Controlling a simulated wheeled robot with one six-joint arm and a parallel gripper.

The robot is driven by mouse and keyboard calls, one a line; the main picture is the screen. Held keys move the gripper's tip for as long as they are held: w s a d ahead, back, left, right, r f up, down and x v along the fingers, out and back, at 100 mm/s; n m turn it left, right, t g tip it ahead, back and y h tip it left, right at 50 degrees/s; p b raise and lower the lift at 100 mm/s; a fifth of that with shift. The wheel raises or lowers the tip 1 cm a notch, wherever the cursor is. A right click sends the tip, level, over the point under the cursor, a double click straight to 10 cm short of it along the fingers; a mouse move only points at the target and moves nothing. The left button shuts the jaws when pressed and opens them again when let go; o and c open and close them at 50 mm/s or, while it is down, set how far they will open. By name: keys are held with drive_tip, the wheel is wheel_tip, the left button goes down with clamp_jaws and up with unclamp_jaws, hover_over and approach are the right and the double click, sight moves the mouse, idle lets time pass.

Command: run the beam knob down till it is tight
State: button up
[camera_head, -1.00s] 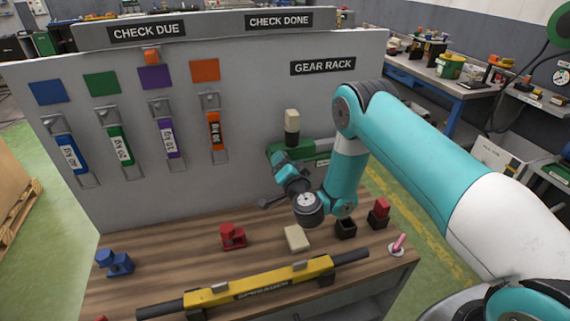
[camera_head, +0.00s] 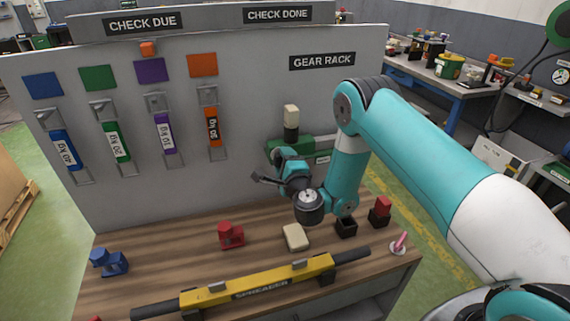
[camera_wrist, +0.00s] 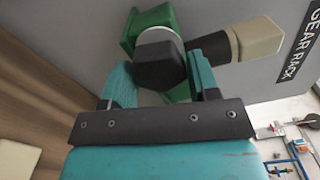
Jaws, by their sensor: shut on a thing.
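A green clamp (camera_head: 318,146) is fixed low on the grey panel, under the GEAR RACK sign. In the wrist view the green clamp body (camera_wrist: 150,20) carries a dark knob (camera_wrist: 158,62) with a pale collar behind it. My gripper (camera_wrist: 161,78) has a teal finger on each side of the knob and is shut on it. In the head view my gripper (camera_head: 288,158) is at the clamp's left end and hides the knob there. Whether the knob is tight cannot be told.
A black and cream post (camera_head: 291,122) stands beside the clamp, close to my gripper. Below, the wooden bench (camera_head: 185,255) holds a yellow spreader (camera_head: 255,285), a red block (camera_head: 230,235) and a cream block (camera_head: 295,237). Weight tags hang on the panel at left.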

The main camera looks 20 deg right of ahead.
drive_tip(key=m, duration=0.4)
drive_tip(key=shift+f+m, duration=0.25)
drive_tip(key=shift+m, duration=0.15)
drive_tip(key=shift+s, duration=0.1)
drive_tip(key=o, duration=0.9)
